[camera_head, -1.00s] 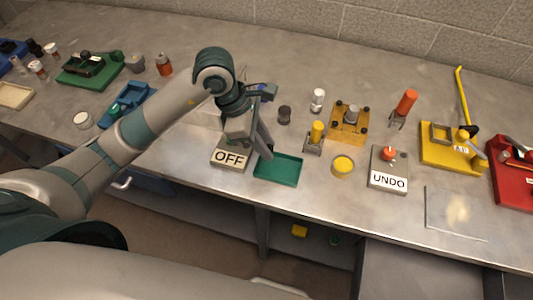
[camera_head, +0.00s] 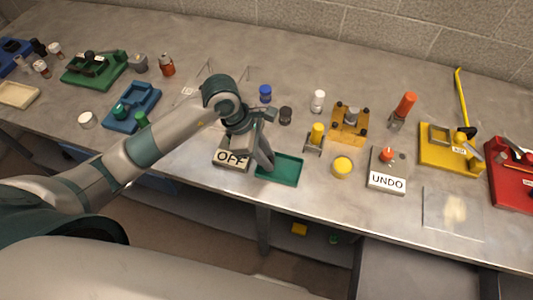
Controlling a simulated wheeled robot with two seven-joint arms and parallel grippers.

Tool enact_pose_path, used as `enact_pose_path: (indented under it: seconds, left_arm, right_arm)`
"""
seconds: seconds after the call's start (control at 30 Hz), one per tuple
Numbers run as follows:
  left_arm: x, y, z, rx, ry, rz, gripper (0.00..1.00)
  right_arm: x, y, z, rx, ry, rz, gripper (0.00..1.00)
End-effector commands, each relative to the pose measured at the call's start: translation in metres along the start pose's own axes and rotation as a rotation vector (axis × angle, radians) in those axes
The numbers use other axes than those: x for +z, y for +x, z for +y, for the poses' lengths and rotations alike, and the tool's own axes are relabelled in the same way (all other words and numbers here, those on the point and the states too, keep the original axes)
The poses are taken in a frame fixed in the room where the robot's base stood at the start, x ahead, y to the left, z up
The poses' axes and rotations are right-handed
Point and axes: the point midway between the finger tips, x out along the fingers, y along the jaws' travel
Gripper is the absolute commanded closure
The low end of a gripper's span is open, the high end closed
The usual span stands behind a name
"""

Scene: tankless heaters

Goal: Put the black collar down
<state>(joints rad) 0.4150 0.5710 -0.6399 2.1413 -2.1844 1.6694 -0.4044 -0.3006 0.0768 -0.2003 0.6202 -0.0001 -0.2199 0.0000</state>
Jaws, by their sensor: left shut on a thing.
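My left gripper (camera_head: 265,160) reaches down over the left end of the green tray (camera_head: 289,170), just right of the OFF block (camera_head: 232,158). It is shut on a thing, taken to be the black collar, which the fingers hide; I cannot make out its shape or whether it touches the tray. My right gripper is not in view.
A blue-capped piece (camera_head: 265,93) and a white-topped cylinder (camera_head: 318,101) stand behind. A yellow-topped fixture (camera_head: 316,137), a yellow round cup (camera_head: 342,167) and the UNDO block (camera_head: 388,171) stand to the right. The tray's right part looks empty.

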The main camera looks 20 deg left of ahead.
Motion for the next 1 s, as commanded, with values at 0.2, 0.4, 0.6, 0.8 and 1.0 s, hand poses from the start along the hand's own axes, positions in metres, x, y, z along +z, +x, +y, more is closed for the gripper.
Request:
enact_pose_path:
  seconds: [0.2,0.4,0.6,0.8,1.0]
  left_arm:
    - [0.000,0.000,0.000,0.000,0.001,-0.001,1.00]
    - [-0.001,0.003,0.000,0.000,0.000,-0.001,0.71]
    - [-0.001,0.002,0.000,0.000,0.000,0.000,0.70]
    - [0.000,0.001,0.000,0.000,0.000,0.000,0.70]
    - [0.000,-0.009,0.001,0.004,0.003,-0.001,0.70]
  right_arm:
    - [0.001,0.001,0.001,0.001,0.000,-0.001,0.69]
    - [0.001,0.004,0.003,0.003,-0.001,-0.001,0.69]
    - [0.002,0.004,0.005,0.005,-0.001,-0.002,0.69]
    - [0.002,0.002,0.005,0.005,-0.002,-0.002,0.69]
    - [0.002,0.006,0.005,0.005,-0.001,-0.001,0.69]
